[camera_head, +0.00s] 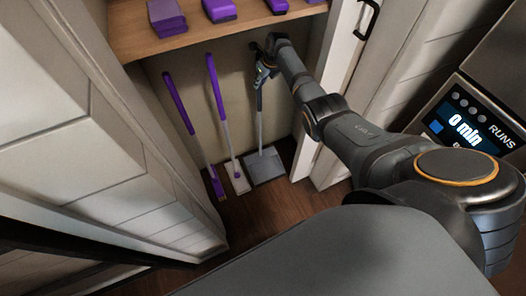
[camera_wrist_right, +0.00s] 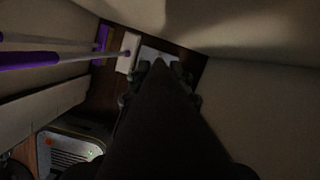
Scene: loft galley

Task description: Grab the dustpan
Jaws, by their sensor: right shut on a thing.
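The long-handled dustpan (camera_head: 264,165) stands in the closet, its grey pan on the wooden floor and its thin handle rising up. My right gripper (camera_head: 261,82) is shut on the upper part of the dustpan's handle. In the right wrist view, part of the pale pan (camera_wrist_right: 158,54) shows beyond the dark gripper (camera_wrist_right: 160,82); the gripped part of the handle is hidden there. My left gripper is not in either view.
A purple-handled broom (camera_head: 179,104) and a purple-handled mop (camera_head: 216,90) stand left of the dustpan, close by. A wooden shelf (camera_head: 200,38) with several purple items is above. A white door (camera_head: 338,70) stands open at the right, beside my arm.

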